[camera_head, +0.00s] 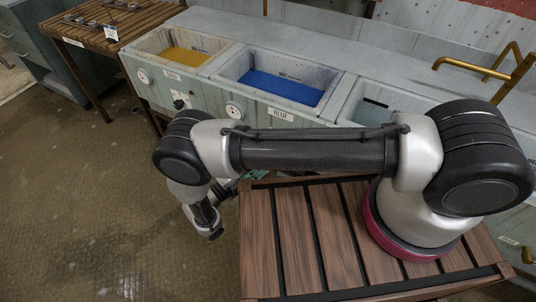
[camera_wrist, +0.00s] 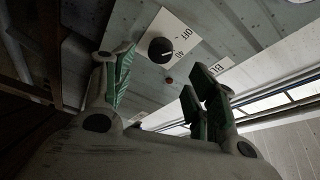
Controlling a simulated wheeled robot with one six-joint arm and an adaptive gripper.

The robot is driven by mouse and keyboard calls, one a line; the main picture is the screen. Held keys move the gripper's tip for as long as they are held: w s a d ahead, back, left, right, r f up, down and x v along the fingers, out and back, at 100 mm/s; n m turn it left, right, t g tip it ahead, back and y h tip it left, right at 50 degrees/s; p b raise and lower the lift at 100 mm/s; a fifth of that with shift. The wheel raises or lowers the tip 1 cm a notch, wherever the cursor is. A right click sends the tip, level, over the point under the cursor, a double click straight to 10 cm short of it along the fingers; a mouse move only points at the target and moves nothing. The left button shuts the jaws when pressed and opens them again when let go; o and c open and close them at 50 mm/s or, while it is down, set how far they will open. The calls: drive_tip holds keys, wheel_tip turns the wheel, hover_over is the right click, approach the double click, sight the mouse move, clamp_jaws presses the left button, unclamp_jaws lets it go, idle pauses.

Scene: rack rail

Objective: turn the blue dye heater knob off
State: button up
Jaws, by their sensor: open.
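The round black heater knob (camera_wrist: 160,50) sits on a white plate marked OFF and 40 in the wrist view. A pale mark on it seems to face the 40 side, but it is too small to be sure. My gripper (camera_wrist: 160,85) is open, with green-padded fingers spread on either side below the knob in the picture, apart from it. A partly cut-off label (camera_wrist: 219,66) starting "BL" is right of the knob. In the head view, the blue dye basin (camera_head: 270,87) has a BLUE label (camera_head: 281,114); my arm hides its lower front, and most of my gripper.
The yellow dye basin (camera_head: 184,58) is left of the blue one. A round dial (camera_head: 233,110) is on the blue basin's front. A wooden table (camera_head: 112,25) stands at the far left. Open floor (camera_head: 80,200) lies left.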

drive_tip(key=shift+v, duration=1.4)
